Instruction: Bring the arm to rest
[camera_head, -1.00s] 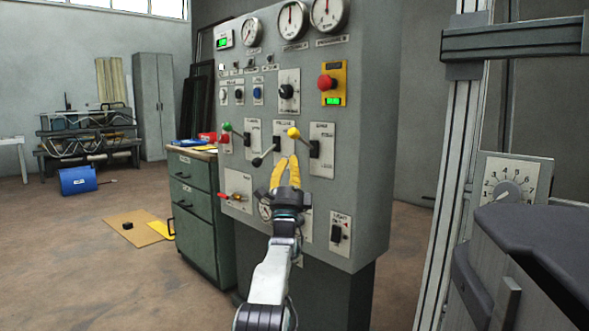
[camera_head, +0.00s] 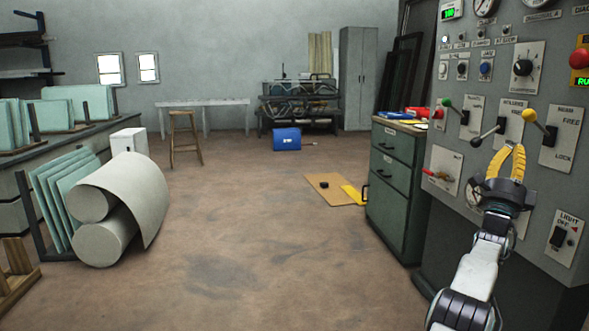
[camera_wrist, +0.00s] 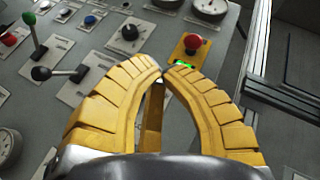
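My gripper (camera_head: 515,147) has yellow padded fingers and is in front of the control panel, at the right of the head view. In the wrist view its fingertips (camera_wrist: 163,70) meet, with nothing visible between them. The arm reaches up from the lower right of the head view. The panel (camera_head: 540,85) carries levers with a green knob (camera_head: 447,102), a black knob (camera_head: 476,142) and a yellow knob (camera_head: 529,115). The fingertips show just below the yellow knob in the head view; whether they touch the panel cannot be told.
A green cabinet (camera_head: 391,190) stands left of the panel. Large rolls (camera_head: 105,243) and upright sheets (camera_head: 65,195) are at the left. A stool (camera_head: 185,137), a blue box (camera_head: 287,139) and a floor board (camera_head: 328,187) are farther back. The middle floor is clear.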

